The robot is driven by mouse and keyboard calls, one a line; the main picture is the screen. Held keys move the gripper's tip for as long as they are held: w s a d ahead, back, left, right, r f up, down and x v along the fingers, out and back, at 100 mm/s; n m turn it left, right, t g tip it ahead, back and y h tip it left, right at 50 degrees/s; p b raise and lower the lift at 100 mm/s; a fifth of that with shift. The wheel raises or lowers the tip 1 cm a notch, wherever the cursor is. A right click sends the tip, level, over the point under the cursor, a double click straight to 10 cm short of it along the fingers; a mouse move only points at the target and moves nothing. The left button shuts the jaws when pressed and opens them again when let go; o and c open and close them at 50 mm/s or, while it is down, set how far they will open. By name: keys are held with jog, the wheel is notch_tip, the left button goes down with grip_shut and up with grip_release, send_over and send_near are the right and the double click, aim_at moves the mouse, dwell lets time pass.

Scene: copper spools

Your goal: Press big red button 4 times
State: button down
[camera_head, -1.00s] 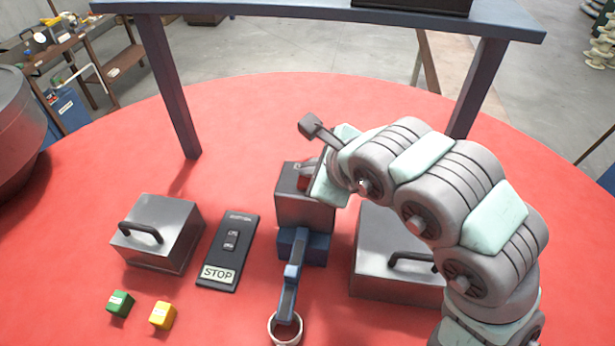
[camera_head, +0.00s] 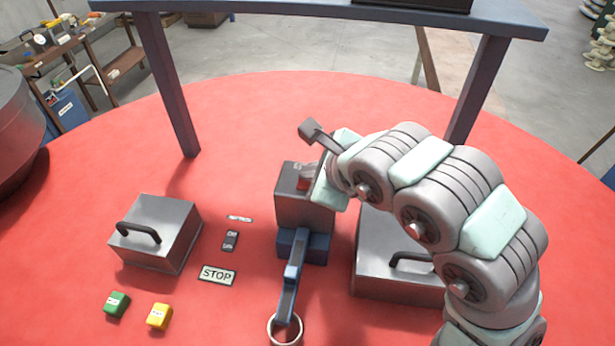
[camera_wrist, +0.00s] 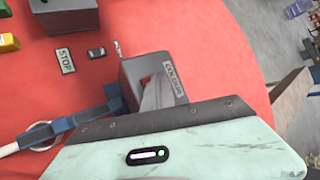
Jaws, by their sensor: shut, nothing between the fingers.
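The big red button (camera_head: 303,183) is on top of a grey metal box (camera_head: 303,212) near the middle of the table. My gripper (camera_head: 309,181) is at the top of this box, tilted down from the right, with its fingers shut and empty. The arm's end hides part of the button and the box's right side. In the wrist view, the shut fingers (camera_wrist: 163,93) lie over the box top, and a bit of red (camera_wrist: 145,79) shows beside them. I cannot tell whether the fingertips touch the button.
A blue arm-like piece (camera_head: 291,285) runs from the box to a cup (camera_head: 285,330). Metal boxes with handles stand left (camera_head: 157,235) and right (camera_head: 395,275). A STOP label (camera_head: 217,275), a green block (camera_head: 117,304) and a yellow block (camera_head: 159,316) are at front left.

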jog(key=shift+r, duration=1.05)
jog(key=shift+r, duration=0.1)
jog(key=shift+r+p, duration=1.2)
jog(key=shift+r, duration=1.2)
dwell(0.6)
